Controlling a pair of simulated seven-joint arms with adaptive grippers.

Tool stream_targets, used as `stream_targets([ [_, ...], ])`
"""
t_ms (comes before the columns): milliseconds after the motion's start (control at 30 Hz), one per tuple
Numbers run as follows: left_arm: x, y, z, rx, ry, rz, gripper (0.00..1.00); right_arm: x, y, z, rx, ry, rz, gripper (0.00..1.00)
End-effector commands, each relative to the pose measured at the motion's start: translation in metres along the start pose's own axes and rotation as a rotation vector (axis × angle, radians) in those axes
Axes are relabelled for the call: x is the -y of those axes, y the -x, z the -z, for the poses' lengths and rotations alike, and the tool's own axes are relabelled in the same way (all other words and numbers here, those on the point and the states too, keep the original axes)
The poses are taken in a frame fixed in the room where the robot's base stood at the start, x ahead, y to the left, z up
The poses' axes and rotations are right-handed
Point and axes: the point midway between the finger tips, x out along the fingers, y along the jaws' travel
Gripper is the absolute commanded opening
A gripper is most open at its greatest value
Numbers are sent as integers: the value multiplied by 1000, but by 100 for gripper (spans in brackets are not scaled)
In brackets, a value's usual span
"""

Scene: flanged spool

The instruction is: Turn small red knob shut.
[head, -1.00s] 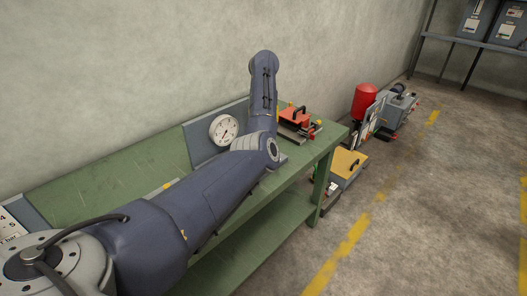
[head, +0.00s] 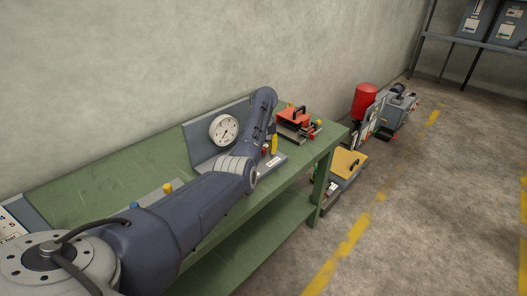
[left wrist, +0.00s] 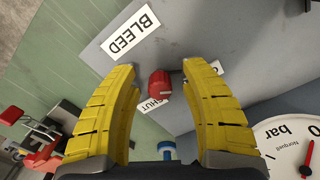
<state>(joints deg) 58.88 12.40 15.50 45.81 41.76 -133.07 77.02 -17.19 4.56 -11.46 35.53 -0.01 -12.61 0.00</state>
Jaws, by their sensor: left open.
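The small red knob (left wrist: 159,84) sits on a grey panel in the left wrist view, beside a partly covered SHUT label (left wrist: 155,104). My left gripper (left wrist: 160,67) is open, with its yellow fingers on either side of the knob and a gap to each. How far the tips are from the panel is hard to judge. In the head view the left gripper (head: 274,143) points down at the right end of the gauge stand. A BLEED label (left wrist: 130,32) lies above the knob. My right gripper is not seen.
A white dial gauge (head: 224,130) stands on the green bench (head: 92,172), and shows at the right of the left wrist view (left wrist: 292,148). An orange-topped device (head: 296,120) is on the bench just right of the gripper. The wall is close behind.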

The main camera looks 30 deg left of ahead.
Motion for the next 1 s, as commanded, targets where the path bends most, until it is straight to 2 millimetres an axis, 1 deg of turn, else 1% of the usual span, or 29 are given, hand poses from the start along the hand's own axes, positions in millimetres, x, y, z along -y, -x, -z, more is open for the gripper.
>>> stream_targets([
  [300, 0, 0, 0, 0, 0, -1, 43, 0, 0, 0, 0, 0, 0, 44],
  [667, 0, 0, 0, 0, 0, -1, 1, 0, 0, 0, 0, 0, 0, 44],
  [700, 0, 0, 0, 0, 0, -1, 0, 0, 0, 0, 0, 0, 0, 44],
  [1000, 0, 0, 0, 0, 0, 0, 0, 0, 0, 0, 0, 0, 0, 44],
])
